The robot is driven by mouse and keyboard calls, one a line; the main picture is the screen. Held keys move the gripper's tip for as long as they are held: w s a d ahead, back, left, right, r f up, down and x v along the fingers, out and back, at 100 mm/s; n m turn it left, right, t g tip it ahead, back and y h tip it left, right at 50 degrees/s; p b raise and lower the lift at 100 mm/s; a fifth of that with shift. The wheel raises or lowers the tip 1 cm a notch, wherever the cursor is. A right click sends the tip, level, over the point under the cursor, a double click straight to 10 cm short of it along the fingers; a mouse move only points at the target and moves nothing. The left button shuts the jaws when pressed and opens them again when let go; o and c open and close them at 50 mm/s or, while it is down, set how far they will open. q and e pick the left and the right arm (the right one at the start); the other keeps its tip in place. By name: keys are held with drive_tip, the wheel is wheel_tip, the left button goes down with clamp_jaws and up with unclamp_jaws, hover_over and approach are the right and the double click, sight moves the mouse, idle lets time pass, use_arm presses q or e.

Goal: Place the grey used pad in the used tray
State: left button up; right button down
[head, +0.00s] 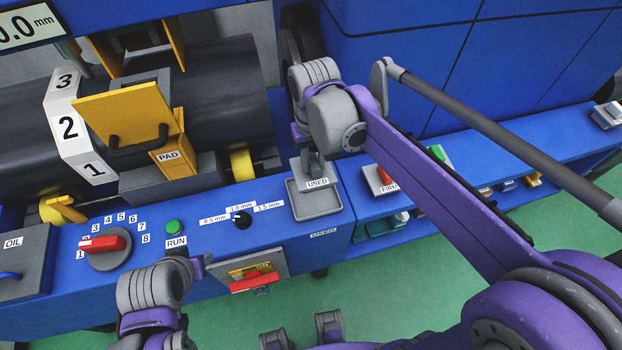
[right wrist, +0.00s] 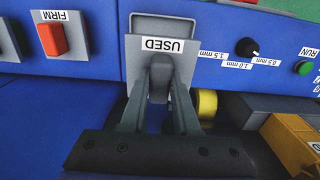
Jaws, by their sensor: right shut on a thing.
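The grey used pad (head: 315,168) has a white USED label. My right gripper (head: 308,158) is shut on it, and the right wrist view shows the fingers (right wrist: 160,100) on either side of its grey handle, with the pad's plate (right wrist: 137,62) beyond. The used tray (head: 318,213) is a shallow grey tray with a raised rim on the blue bench. The pad is over its far part, and the tray (right wrist: 165,24) shows beyond the pad in the wrist view. I cannot tell whether they touch. My left gripper (head: 200,264) is at the lower left, its jaws unclear.
A dark knob (head: 242,219) and green RUN button (head: 174,227) are left of the tray. A red FIRM switch (head: 384,175) is to its right. A black roller (head: 220,110) and yellow PAD holder (head: 130,112) stand behind left. A red-handled panel (head: 255,282) is below.

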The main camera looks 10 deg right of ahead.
sight(313, 181)
drive_tip(key=f, duration=0.3)
drive_tip(key=shift+s, duration=0.2)
drive_tip(key=shift+f, duration=2.35)
drive_tip(key=shift+w+f+b, duration=0.1)
drive_tip(key=shift+b, duration=0.2)
drive_tip(key=c, duration=1.1)
unclamp_jaws()
drive_tip(key=shift+f, duration=0.1)
drive_tip(key=o, duration=0.4)
drive_tip(key=shift+o, duration=0.2)
